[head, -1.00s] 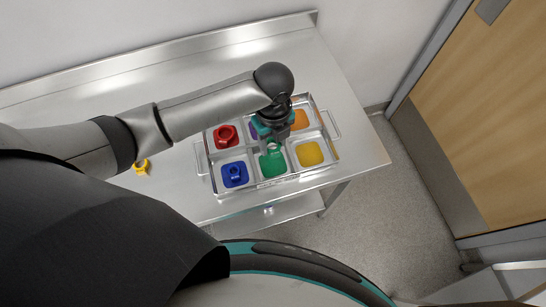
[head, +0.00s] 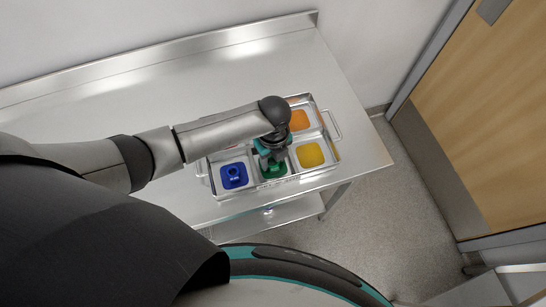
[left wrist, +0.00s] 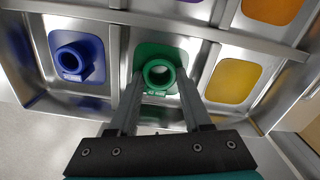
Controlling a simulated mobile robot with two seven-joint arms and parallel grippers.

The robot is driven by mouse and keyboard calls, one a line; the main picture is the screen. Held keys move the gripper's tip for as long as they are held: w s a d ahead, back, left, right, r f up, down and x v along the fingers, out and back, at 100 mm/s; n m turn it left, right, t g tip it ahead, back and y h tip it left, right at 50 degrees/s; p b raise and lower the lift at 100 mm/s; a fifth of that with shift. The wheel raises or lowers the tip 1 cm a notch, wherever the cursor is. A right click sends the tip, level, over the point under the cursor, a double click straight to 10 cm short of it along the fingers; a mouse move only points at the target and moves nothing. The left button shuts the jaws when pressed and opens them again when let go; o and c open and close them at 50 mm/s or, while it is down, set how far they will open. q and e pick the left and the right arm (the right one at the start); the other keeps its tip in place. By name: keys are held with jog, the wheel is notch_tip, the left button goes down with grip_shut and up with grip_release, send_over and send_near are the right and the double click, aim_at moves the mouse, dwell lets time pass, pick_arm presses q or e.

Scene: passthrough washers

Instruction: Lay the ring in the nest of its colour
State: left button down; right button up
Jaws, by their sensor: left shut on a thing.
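The green ring (left wrist: 160,77) is between the fingers of my left gripper (left wrist: 161,92), which is shut on it. The ring is at the green nest (left wrist: 150,52), with green pad showing around it; I cannot tell if it rests fully on it. In the head view, my left gripper (head: 272,158) points down over the green nest (head: 278,172), in the front middle compartment, and partly covers the ring. My right gripper is not in view.
A metal tray (head: 335,158) holds several coloured nests. A blue ring (head: 235,174) sits in the blue nest, front left. The yellow nest (head: 310,155) and orange nest (head: 299,120) are empty. My arm hides the back left compartments. The table (head: 130,105) behind is clear.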

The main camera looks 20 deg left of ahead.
pick_arm(q)
jog(key=shift+f, duration=0.2)
jog(key=shift+c, duration=1.7)
grip_release()
jog(key=shift+r, duration=0.1)
jog(key=shift+r, duration=0.55)
notch_tip(320, 180, up, 11)
jog(key=p, duration=0.1)
jog(key=shift+p, duration=0.4)
jog(key=shift+r, duration=0.1)
